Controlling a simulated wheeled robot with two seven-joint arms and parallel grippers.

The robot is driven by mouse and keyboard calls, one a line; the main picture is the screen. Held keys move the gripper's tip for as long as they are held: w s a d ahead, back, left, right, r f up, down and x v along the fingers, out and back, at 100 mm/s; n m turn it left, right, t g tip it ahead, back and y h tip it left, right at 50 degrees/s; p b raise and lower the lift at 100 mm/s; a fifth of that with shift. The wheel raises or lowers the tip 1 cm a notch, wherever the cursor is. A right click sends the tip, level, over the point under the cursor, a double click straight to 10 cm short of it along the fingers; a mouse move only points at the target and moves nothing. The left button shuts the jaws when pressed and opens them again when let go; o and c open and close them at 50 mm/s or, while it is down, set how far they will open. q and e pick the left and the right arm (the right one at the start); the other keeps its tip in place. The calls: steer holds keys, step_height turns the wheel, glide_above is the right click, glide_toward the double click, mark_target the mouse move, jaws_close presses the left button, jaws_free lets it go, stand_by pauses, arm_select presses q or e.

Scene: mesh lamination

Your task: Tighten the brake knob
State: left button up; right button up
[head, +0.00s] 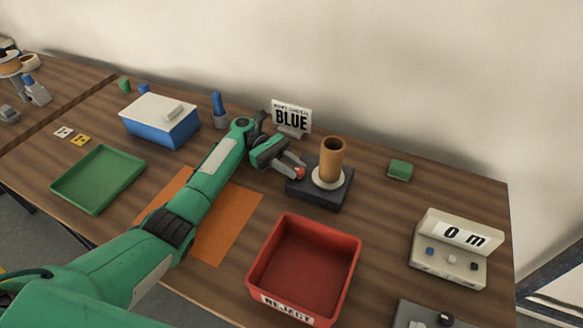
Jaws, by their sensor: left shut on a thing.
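The brake knob (300,173) is a small red piece on the near left side of a dark square base (322,193). A brown cylinder (333,155) stands upright on a white disc (328,181) on that base. My left gripper (298,168) reaches in from the left and is shut on the red knob. Its fingers partly cover the knob, so its turn cannot be told. My right gripper is not in view.
A red REJECT bin (343,283) stands in front of the base. A "BLUE" sign (291,117) stands behind my left gripper. A display box (449,250) is at the right, and a green block (400,169) lies behind it. A green tray (98,178) and blue box (160,128) are left.

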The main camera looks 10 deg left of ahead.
arm_select(q)
steer(key=shift+f, duration=0.1)
steer(key=o, duration=1)
step_height(320, 180, up, 20)
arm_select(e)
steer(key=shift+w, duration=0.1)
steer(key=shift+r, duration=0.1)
